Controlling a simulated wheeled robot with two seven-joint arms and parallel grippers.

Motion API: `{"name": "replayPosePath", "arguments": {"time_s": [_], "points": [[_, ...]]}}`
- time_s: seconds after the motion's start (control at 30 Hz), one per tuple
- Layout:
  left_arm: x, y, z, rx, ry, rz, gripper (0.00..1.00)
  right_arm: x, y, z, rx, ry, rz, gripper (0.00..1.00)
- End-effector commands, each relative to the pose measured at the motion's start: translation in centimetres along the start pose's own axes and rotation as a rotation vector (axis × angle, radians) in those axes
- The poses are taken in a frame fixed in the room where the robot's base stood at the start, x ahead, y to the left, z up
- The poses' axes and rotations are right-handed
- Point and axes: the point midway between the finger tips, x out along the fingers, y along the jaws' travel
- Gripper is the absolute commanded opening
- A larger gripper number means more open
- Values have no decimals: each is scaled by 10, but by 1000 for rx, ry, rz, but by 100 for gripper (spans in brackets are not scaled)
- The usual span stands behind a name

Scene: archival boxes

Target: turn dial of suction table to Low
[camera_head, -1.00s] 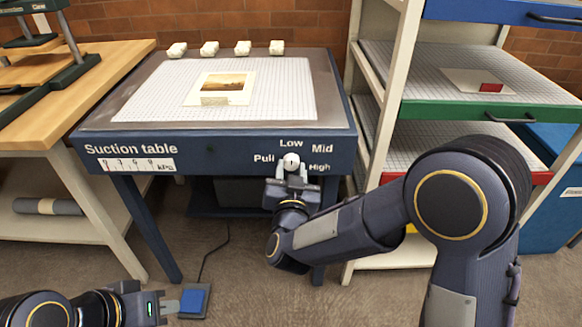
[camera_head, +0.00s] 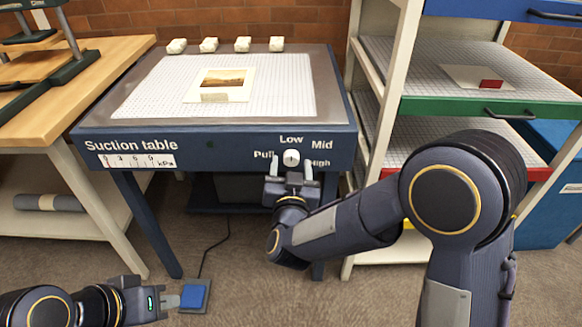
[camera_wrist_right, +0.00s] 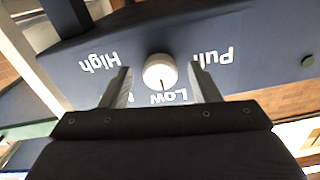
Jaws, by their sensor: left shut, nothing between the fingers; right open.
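My right gripper (camera_head: 291,170) is open just in front of the dial. Its fingers are on either side of the dial with gaps showing. My left gripper (camera_head: 174,301) is shut and empty at the lower left, its tip beside the blue foot pedal (camera_head: 195,294); I cannot tell whether they touch.
A mounted picture (camera_head: 222,84) lies on the table's gridded top, with several white blocks (camera_head: 243,44) along the back. A shelf rack (camera_head: 480,107) stands close on the right, a wooden bench (camera_head: 110,60) on the left. A pressure scale (camera_head: 137,161) is on the front panel.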

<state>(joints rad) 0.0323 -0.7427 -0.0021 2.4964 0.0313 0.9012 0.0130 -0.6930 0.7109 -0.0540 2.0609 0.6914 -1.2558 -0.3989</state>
Motion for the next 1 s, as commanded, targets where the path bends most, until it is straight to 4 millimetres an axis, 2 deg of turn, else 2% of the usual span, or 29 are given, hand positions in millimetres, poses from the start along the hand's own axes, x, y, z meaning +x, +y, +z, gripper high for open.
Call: {"name": "replayPosePath", "arguments": {"time_s": [0.13, 0.23, 0.5, 0.63, 1.0], "points": [[0, 0, 0, 0, 0, 0, 0, -2, 0, -1, 1, 1, 0, 56], [-2, 1, -1, 0, 0, 0, 0, -10, -1, -1, 1, 0, -2, 56], [-7, 3, -4, 0, 0, 0, 0, -56, -1, -1, -2, -1, -3, 56], [-8, 4, -4, 0, 0, 0, 0, -72, -1, 0, 0, -1, -2, 56], [-8, 4, -4, 0, 0, 0, 0, -78, 0, 0, 0, 0, 0, 56]]}}
